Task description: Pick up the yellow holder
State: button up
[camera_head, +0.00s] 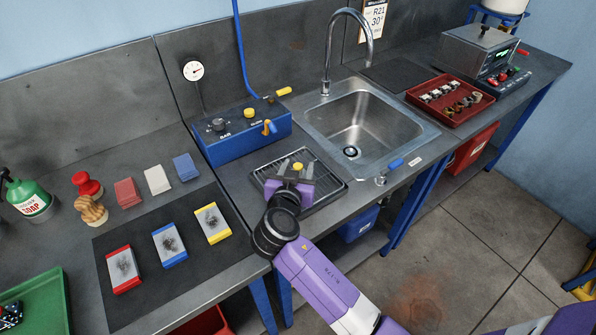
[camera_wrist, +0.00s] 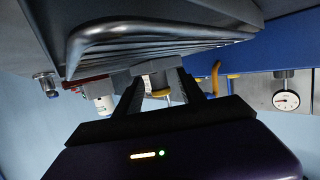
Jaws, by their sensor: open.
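The fingers are spread apart. In the wrist view my gripper (camera_wrist: 158,82) has its two dark fingers apart, with a grey and white upright piece (camera_wrist: 152,80) and a bit of yellow seen between them. The rack (camera_wrist: 150,45) fills the top of that view.
A blue box with knobs (camera_head: 240,135) stands behind the rack. The sink (camera_head: 360,125) is to the right, with a red tray of small parts (camera_head: 450,118) beyond. Red, blue and yellow-edged blocks (camera_head: 212,236) lie on a dark mat (camera_head: 198,262) at left.

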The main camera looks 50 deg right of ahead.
grip_shut()
jog(key=shift+r, duration=0.1)
dwell(0.3)
